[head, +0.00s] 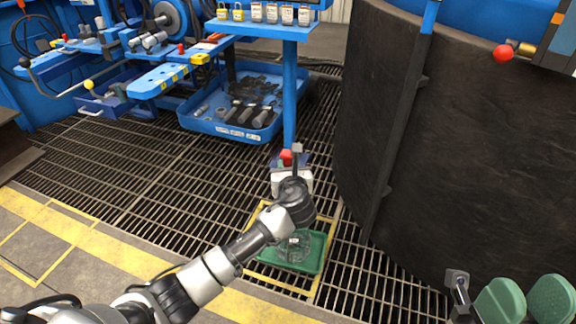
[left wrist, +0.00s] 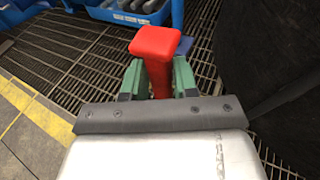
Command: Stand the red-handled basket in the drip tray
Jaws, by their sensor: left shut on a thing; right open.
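My left gripper (head: 287,158) is shut on the red handle (left wrist: 155,55), which stands up between its green fingers in the left wrist view. The handle's red end (head: 286,156) also shows in the head view. The basket (head: 293,246), dark and faint, appears below my left wrist, against the green drip tray (head: 318,254). My forearm and wrist hide part of the basket. I cannot tell whether its bottom touches the tray. My right gripper (head: 526,302) is at the lower right corner, its green fingers apart and empty.
The tray lies on the grated floor inside a yellow outline (head: 334,228). A large dark curved wall (head: 465,150) rises to the right. A blue post (head: 290,95) and a blue bin of tools (head: 205,122) stand behind. Grating left of the tray is clear.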

